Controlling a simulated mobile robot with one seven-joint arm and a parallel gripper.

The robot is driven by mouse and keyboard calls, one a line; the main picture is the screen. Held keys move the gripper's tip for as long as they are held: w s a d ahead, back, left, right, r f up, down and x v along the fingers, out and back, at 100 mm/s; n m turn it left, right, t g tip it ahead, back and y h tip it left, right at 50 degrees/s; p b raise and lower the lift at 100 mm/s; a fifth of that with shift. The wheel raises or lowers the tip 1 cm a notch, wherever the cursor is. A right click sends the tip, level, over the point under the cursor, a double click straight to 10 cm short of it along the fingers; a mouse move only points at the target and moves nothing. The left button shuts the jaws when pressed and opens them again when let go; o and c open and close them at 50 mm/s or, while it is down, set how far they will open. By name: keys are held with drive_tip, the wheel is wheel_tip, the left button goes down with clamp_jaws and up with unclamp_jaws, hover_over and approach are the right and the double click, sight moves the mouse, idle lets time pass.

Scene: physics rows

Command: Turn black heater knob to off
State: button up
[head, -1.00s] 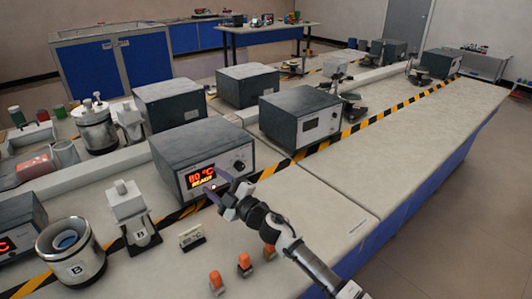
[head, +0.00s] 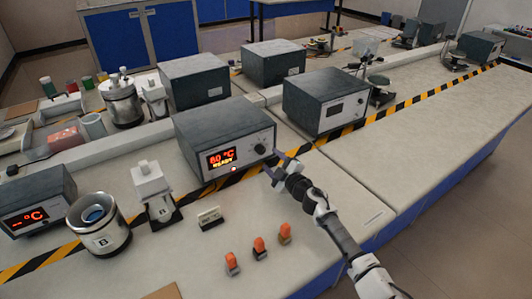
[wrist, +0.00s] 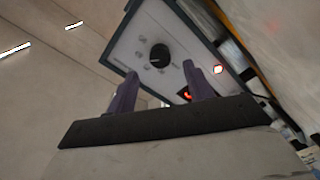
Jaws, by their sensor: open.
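The black heater knob (head: 260,149) is on the right part of the front panel of a dark grey heater box (head: 222,125). The box's red display (head: 221,158) reads 80 °C and READY. In the wrist view the knob (wrist: 160,55) is round with a light pointer mark, on a pale panel with small markings around it. My gripper (head: 281,166) is just in front of the panel, to the right of and a little below the knob. In the wrist view its two purple fingers (wrist: 162,88) are apart, with the knob beyond and between them, untouched.
A second heater (head: 38,205) stands at the left, with a metal pot marked B (head: 99,228) beside it. A white device (head: 152,187), a small 80 °C sign (head: 210,217) and orange-capped vials (head: 259,247) stand nearby. Striped tape (head: 215,188) runs along the bench.

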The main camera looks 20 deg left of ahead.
sight(263, 152)
drive_tip(key=shift+x, duration=2.3)
drive_tip(key=c, duration=1)
